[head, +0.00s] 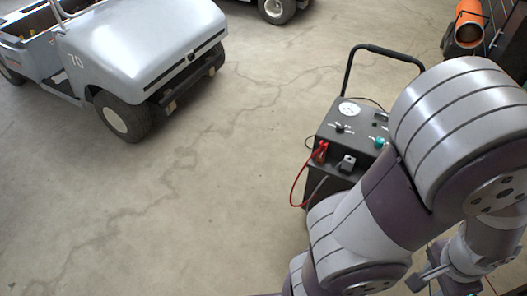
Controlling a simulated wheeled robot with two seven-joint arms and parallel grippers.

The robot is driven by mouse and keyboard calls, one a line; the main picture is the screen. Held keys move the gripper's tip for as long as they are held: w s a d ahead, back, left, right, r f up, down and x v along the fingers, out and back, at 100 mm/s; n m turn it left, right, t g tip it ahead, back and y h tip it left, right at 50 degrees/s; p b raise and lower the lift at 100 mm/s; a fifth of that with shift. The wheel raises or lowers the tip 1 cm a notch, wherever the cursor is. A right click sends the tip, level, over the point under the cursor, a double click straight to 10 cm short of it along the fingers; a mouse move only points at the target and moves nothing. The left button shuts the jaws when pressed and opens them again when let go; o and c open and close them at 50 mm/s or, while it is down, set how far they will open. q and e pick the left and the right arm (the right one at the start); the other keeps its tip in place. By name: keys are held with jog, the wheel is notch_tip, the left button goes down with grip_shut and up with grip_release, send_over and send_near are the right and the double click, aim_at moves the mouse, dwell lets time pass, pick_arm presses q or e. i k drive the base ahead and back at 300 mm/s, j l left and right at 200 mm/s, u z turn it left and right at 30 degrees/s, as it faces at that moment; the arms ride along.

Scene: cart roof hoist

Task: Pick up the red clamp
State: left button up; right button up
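The red clamp (321,151) hangs at the upper left front edge of a black wheeled charger box (329,170). A red cable loops down from it. My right arm fills the right foreground and covers the right part of the charger. Part of what looks like my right gripper (430,276) shows at the bottom right, low and to the right of the clamp and apart from it. Its fingers are too cut off to judge their opening. My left gripper is out of view.
The charger has a tall black handle (374,47) at its back. A pale golf cart (140,50) stands at the upper left. An orange cylinder (468,24) is at the upper right. The concrete floor (190,210) between cart and charger is clear.

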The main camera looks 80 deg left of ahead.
aim_at(321, 155)
jog(key=u, duration=2.4)
jog(key=k+l+z, duration=0.1)
jog(key=z, duration=3)
jog(key=u, duration=3.1)
jog(key=z, duration=0.7)
jog(key=i+j+z, duration=0.25)
jog(key=j, duration=0.15)
jog(key=i+j+z, duration=0.2)
jog(key=j, duration=0.25)
jog(key=i+j+z, duration=0.1)
jog(key=j+z, duration=0.15)
jog(key=j, duration=0.2)
jog(key=i+j+z, duration=0.25)
jog(key=j, duration=0.25)
jog(key=j+z, duration=0.2)
jog(key=j, duration=0.3)
jog(key=k, duration=0.05)
